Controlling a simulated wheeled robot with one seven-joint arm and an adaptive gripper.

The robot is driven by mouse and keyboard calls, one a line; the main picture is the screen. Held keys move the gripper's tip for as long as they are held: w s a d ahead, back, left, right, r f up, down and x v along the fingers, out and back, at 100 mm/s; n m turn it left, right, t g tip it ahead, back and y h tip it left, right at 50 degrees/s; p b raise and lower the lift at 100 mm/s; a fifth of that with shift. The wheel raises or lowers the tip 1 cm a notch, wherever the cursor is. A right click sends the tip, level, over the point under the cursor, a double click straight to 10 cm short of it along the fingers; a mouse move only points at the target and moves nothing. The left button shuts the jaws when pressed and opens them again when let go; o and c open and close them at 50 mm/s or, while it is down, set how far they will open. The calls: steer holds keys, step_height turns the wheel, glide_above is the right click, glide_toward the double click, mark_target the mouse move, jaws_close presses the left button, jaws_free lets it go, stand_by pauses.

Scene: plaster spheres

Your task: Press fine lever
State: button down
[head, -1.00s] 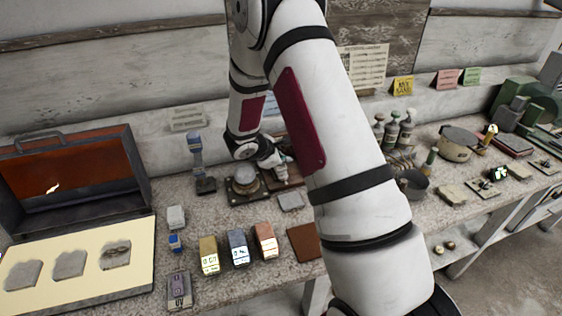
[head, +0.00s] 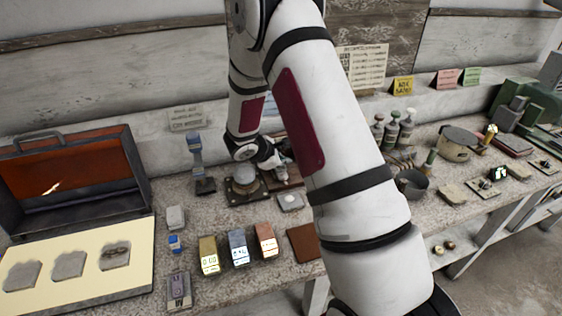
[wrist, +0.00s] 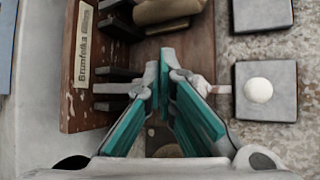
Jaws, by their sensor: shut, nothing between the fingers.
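My gripper (wrist: 170,72) is shut and empty, its teal pads pointing down over a wooden unit (wrist: 84,112) in the wrist view. The unit has a lettered label (wrist: 83,44) and several dark bars (wrist: 118,72) along its side. A pale bar shows just right of the fingertips. I cannot tell which of these is the fine lever, or whether the fingers touch it. In the head view my gripper (head: 282,163) is low over the bench, partly hidden by my arm.
A grey plate with a white ball (wrist: 258,90) lies right of the gripper in the wrist view. In the head view, three lit display boxes (head: 238,248) stand in front, an open case (head: 75,170) at left, and bottles (head: 391,130) behind my arm.

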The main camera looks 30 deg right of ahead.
steer(key=shift+r+p, duration=0.6)
steer(key=shift+r, duration=1.25)
steer(key=shift+r+p, duration=0.75)
steer(key=shift+r, duration=1.8)
